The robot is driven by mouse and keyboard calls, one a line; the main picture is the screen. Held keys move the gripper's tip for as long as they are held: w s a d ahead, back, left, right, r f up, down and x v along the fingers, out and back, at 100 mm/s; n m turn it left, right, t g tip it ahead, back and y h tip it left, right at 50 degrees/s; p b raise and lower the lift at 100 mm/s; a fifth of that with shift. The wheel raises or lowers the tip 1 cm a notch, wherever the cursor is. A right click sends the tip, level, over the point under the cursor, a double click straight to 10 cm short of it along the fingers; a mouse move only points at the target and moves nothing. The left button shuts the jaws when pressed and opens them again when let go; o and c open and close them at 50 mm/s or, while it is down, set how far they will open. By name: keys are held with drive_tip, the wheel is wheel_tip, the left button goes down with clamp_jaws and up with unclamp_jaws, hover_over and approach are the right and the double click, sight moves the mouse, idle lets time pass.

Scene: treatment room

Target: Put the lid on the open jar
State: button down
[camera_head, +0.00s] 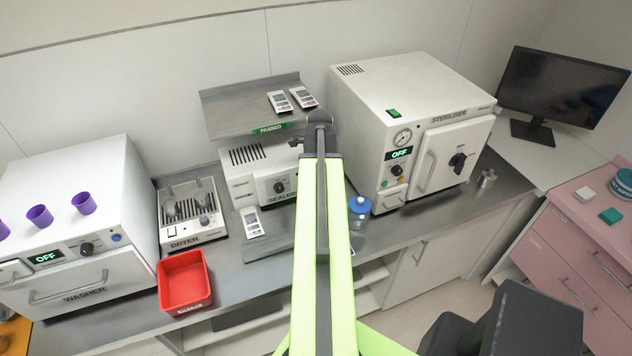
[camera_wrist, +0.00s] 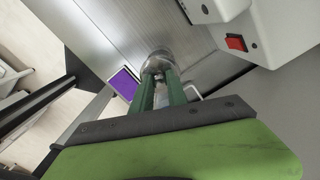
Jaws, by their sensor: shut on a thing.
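My gripper (camera_wrist: 160,72) has its green fingers closed on a small, rounded, greyish, glassy or metallic thing (camera_wrist: 157,60) in the wrist view. I cannot tell for sure whether this is the lid. In the head view my arm hides the gripper and the held thing. A clear jar-like container (camera_head: 358,223) with a blue top (camera_head: 359,205) stands on the steel counter just right of my arm, in front of the steriliser. I cannot tell whether it is the open jar. A small steel container (camera_head: 487,178) stands right of the steriliser.
The steriliser (camera_head: 410,125) stands right of my arm, the sealer (camera_head: 256,178) left. Further left are the dryer (camera_head: 190,215), a red bin (camera_head: 184,281) and the washer (camera_head: 75,235). A purple-faced card (camera_wrist: 124,83) lies by my fingers. Pink drawers (camera_head: 585,245) stand at right.

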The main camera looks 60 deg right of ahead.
drive_tip(key=shift+w+f+b, duration=0.15)
drive_tip(key=shift+f+b, duration=0.4)
drive_tip(key=shift+f, duration=0.15)
wheel_tip(320, 180, down, 5)
drive_tip(key=b, duration=0.5)
drive_tip(key=shift+f, duration=0.15)
idle(1.0)
drive_tip(key=c, duration=1.2)
unclamp_jaws()
drive_tip(key=shift+c, duration=0.2)
drive_tip(key=o, duration=0.5)
